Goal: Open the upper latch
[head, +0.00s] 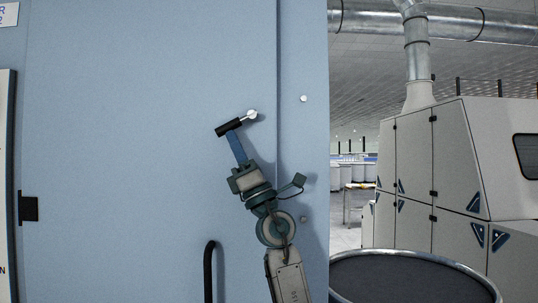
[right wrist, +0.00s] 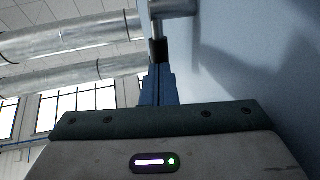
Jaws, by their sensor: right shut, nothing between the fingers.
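The upper latch (head: 230,127) is on the pale blue door (head: 130,140). It has a black grip and a short silver rod running up right to a round silver pivot (head: 252,114). My right gripper (head: 234,137) reaches up from below, its blue fingers shut and empty, with the tips at the black grip. In the right wrist view, the fingers (right wrist: 158,85) point at the black grip (right wrist: 157,50), with the silver rod beyond; I cannot tell whether they touch. My left gripper is in neither view.
A round stud (head: 303,99) sits on the frame right of the door seam, another (head: 303,219) lower down. A black door handle (head: 210,270) stands below left of my arm. A round drum (head: 415,262) and a pale machine (head: 430,160) stand at the right.

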